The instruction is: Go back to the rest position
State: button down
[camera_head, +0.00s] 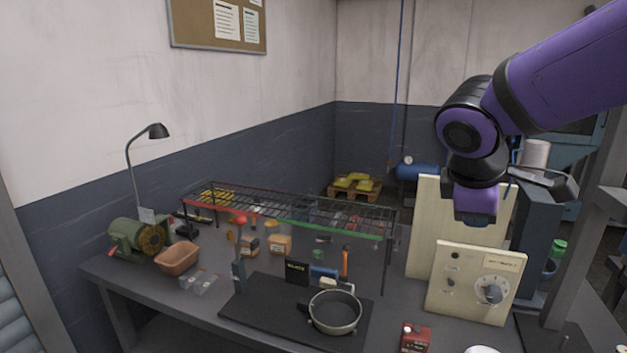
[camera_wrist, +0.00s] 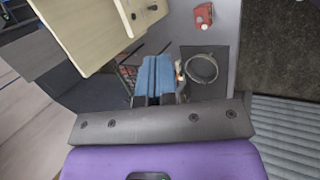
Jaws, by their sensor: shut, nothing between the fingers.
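A dark frying pan (camera_head: 335,312) with a light rim rests on a flat black mat (camera_head: 262,312) on the workbench. In the wrist view the pan (camera_wrist: 188,70) shows to the right of my gripper, apart from it. My gripper (camera_wrist: 157,60) shows there as two blue-grey fingers side by side, shut with nothing between them. In the head view my purple arm is raised at the upper right, above the bench and the beige control box (camera_head: 474,283). The fingertips are not clear in that view.
A wire rack (camera_head: 300,208) spans the back of the bench. A green motor (camera_head: 137,238), a lamp (camera_head: 133,165) and a brown bowl (camera_head: 177,258) stand at left. Beige panels and a metal post stand near my arm.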

jog(key=s+d+r+m+t+y, duration=0.1)
jog(key=s+d+m+y, duration=0.3)
jog(key=s+m, duration=0.8)
jog(key=shift+s+d+r, duration=0.65)
jog(key=shift+s+d, duration=0.05)
jog(key=shift+s, duration=0.5)
